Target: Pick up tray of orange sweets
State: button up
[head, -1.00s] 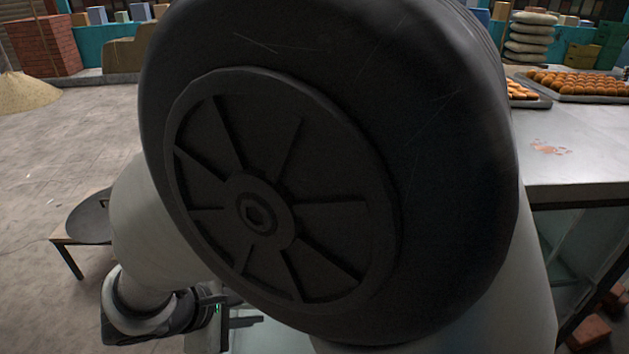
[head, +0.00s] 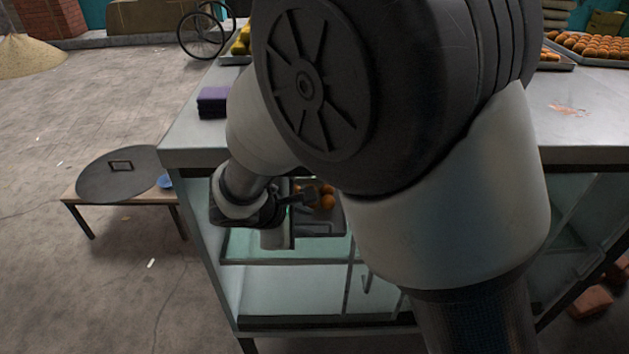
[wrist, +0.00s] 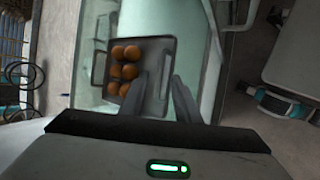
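A small grey metal tray (wrist: 161,56) with several round orange sweets (wrist: 126,70) shows in the wrist view, inside a glass-sided case. In the head view the tray (head: 333,226) and its sweets (head: 326,200) are in the case under the counter top, partly hidden by my arm. My gripper (wrist: 167,80) is at the tray's right side in the wrist view. Its two fingers stand apart, one over the tray and one just beyond its edge. I cannot tell whether they touch it. In the head view my gripper (head: 300,197) is beside the sweets.
The counter top (head: 560,108) is above the case. A larger tray of orange sweets (head: 600,48), yellow sweets (head: 241,44) and a purple stack (head: 212,101) are on it. A low table (head: 130,186) with a dark round lid (head: 112,180) stands left. The floor farther left is open.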

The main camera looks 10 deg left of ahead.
jog(key=shift+x, duration=0.95)
grip_shut()
